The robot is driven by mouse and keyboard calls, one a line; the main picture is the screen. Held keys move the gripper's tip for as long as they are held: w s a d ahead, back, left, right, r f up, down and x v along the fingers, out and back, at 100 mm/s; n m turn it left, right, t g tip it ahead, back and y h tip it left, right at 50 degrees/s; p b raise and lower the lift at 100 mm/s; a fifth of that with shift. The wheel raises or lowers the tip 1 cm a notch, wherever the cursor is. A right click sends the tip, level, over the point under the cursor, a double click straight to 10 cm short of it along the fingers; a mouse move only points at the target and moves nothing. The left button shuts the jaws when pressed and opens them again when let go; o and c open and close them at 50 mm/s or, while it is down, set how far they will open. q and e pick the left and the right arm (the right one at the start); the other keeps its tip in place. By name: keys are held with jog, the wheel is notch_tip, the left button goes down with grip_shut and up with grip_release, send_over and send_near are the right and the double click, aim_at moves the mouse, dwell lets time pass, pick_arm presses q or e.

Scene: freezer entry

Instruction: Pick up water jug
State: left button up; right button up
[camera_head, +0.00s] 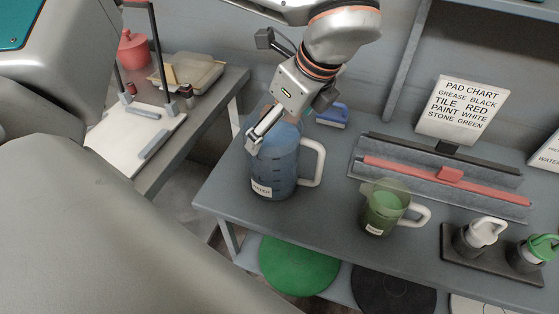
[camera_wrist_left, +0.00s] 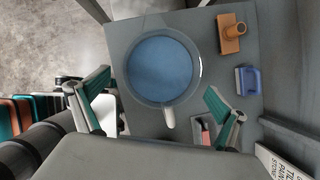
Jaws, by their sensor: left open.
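The water jug (camera_head: 273,172) is a clear blue-filled jug with a white WATER label and a white handle (camera_head: 319,163) on its right. It stands upright on the grey bench. My left gripper (camera_head: 292,112) is open above the jug's rim, one finger overlapping the rim in the head view. In the left wrist view, the jug's round mouth (camera_wrist_left: 163,68) shows from above, between and beyond the open fingers of my left gripper (camera_wrist_left: 158,84), with its handle pointing down. The gripper hides part of the rim in the head view. My right gripper is not in view.
A green jug (camera_head: 383,207) stands to the right, and two capped bottles sit in a dark tray (camera_head: 490,262) farther right. A red squeegee-like bar (camera_head: 440,173) lies behind. A blue brush-like item (camera_head: 332,115) is behind the jug. Bare bench lies between the two jugs.

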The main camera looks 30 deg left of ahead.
pick_arm(q)
jog(key=x, duration=0.3)
jog(key=shift+r, duration=0.1)
jog(key=c, duration=1.9)
jog(key=shift+w+r, duration=0.1)
jog(key=shift+r, duration=0.05)
jog(key=c, duration=0.3)
